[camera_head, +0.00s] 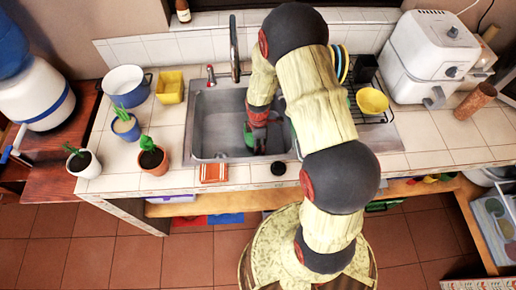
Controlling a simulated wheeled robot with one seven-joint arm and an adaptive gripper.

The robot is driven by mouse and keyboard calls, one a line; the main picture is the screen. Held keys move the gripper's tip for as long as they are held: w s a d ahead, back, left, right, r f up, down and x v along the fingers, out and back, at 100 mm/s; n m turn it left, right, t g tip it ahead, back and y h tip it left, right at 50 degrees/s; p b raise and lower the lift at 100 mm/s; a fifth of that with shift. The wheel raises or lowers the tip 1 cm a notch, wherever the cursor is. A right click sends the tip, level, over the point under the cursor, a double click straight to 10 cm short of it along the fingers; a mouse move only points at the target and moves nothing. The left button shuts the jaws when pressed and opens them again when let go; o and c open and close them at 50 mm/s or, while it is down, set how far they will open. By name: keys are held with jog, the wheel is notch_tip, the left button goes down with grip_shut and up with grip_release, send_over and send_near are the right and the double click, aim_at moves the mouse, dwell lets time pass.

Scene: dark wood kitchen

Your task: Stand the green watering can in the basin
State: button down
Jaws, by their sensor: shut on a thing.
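The steel basin (212,115) is set in the white tiled counter, left of my arm. My gripper (257,138) is low inside the right part of the basin, pointing down. It is shut on the green watering can (248,135), of which only a small green part shows beside the fingers. The rest of the can is hidden behind my gripper and arm. I cannot tell whether it touches the basin floor or whether it is upright.
A tap (234,55) rises at the basin's back edge. A dish rack (378,113) with a yellow bowl (372,101) stands to the right. Potted plants, a white pot (124,84) and a yellow container (170,88) stand to the left. The left part of the basin is clear.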

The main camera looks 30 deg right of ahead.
jog(key=shift+w+f, duration=0.1)
jog(key=shift+f, duration=1.05)
jog(key=shift+f, duration=0.1)
jog(key=c, duration=1.2)
grip_release()
